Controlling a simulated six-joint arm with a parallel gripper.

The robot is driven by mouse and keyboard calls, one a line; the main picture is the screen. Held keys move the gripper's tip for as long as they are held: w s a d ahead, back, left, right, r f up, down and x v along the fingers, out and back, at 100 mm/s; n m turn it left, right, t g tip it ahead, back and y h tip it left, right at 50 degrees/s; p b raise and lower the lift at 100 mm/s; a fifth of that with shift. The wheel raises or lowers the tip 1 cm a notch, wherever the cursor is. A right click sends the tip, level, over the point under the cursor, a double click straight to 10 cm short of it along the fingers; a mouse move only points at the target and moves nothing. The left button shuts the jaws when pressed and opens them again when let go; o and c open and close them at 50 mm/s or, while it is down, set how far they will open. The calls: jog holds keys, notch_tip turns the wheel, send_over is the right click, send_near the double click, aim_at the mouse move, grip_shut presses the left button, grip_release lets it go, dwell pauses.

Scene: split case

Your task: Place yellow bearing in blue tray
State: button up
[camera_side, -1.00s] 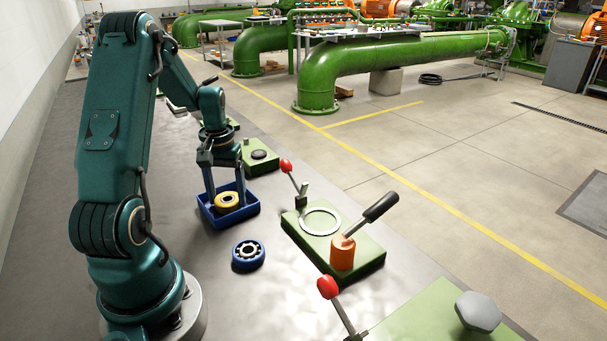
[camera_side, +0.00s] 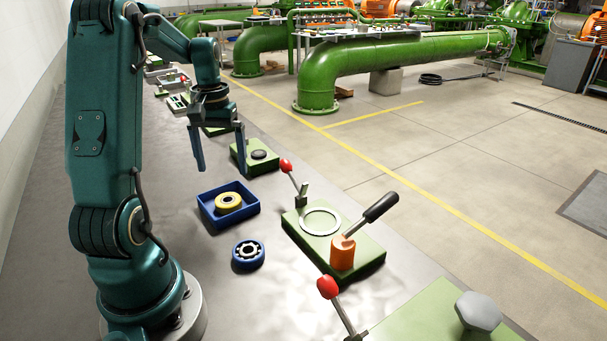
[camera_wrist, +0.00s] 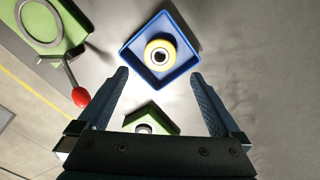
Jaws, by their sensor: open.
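The yellow bearing (camera_side: 228,202) lies inside the blue tray (camera_side: 207,214), on its floor. In the wrist view the yellow bearing (camera_wrist: 160,53) sits near the middle of the blue tray (camera_wrist: 129,56), beyond my fingertips. My gripper (camera_side: 221,172) is open and empty, raised above the bench behind the tray in the side view. In the wrist view my gripper's fingers (camera_wrist: 160,75) are spread wide with nothing between the tips.
A blue bearing (camera_side: 248,254) lies on the bench in front of the tray. A green fixture (camera_side: 362,262) with a ring, a red-knobbed lever and an orange, black-handled part stands at right. A small green block (camera_side: 258,158) stands behind the tray. Bench left of the tray is clear.

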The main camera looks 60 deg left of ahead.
jog(key=w+d+r+m+t+y, duration=0.1)
jog(key=w+d+r+m, duration=0.15)
jog(key=d+r, duration=0.45)
jog(key=s+d+m+t, duration=0.2)
jog(key=s+d+m, duration=0.1)
jog(key=d, duration=0.6)
jog(key=s+d+f+m+t+h, duration=0.1)
jog(key=s+d+m+t, duration=0.1)
jog(key=d, duration=0.7)
jog(key=shift+s+m+t, duration=0.3)
jog(key=shift+s+m, duration=0.5)
jog(key=shift+m, duration=0.35)
